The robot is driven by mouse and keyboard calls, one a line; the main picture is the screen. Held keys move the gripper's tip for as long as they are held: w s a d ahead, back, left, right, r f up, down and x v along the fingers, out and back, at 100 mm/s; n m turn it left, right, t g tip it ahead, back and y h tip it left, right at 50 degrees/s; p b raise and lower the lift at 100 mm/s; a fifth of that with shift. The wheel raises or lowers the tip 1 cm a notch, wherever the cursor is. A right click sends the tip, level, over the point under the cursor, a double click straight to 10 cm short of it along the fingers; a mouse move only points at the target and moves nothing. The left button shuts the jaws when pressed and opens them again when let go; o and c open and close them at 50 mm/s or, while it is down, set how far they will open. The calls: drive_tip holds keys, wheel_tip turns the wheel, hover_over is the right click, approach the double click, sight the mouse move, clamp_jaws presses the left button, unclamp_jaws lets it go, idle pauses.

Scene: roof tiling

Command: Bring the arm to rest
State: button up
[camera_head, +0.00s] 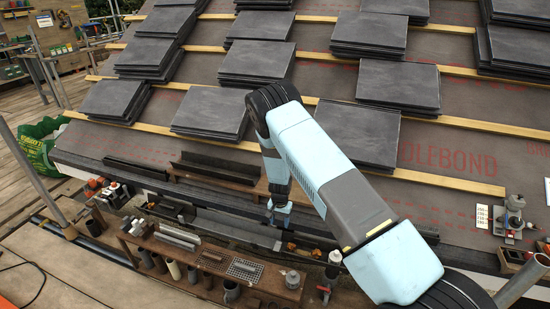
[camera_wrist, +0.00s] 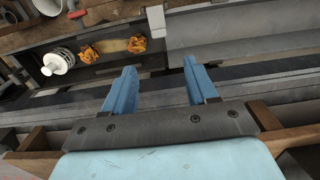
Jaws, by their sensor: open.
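My arm (camera_head: 325,165) reaches from the lower right of the head view and bends down toward the gutter edge of the roof. My gripper (camera_head: 272,217) is at its end, small in this view, above the gutter and near the workbench. In the wrist view my gripper (camera_wrist: 158,72) shows two blue fingers set well apart. Nothing is between them. Behind the fingertips lie a grey gutter length (camera_wrist: 240,30) and dark rails. I cannot tell the exact height of the fingers above them.
A bench (camera_head: 215,265) with pipes and metal pieces stands below the gripper. Stacks of slates (camera_head: 212,112) lie on wooden battens up the roof. A tray with orange gloves (camera_wrist: 105,50) and a white item (camera_wrist: 58,62) is at the wrist view's upper left. A scaffold pole (camera_head: 35,180) stands left.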

wheel_tip(320, 180, up, 24)
drive_tip(key=w+d+t+y, duration=0.1)
drive_tip(key=d+y, duration=0.1)
drive_tip(key=s+d+r+n+t, duration=0.1)
drive_tip(key=s+d+r, duration=0.2)
drive_tip(key=r, duration=0.7)
drive_tip(key=s+d+r+n, duration=0.1)
drive_tip(key=s+d+r, duration=0.15)
drive_tip(key=r, duration=0.65)
drive_tip(key=s+d+r+n+t, duration=0.1)
drive_tip(key=s+d+r, duration=0.2)
drive_tip(key=s+r, duration=0.4)
drive_tip(key=s+d+r+t, duration=0.1)
drive_tip(key=s+d+r, duration=0.2)
drive_tip(key=s+r, duration=0.5)
drive_tip(key=s+d+r+t+h, duration=0.1)
drive_tip(key=s+d+r, duration=0.1)
drive_tip(key=s, duration=0.7)
drive_tip(key=s+d+r+n+h, duration=0.1)
drive_tip(key=s+d, duration=0.3)
drive_tip(key=s, duration=0.6)
drive_tip(key=shift+r+t, duration=0.4)
drive_tip(key=shift+r, duration=0.35)
drive_tip(key=shift+s, duration=0.1)
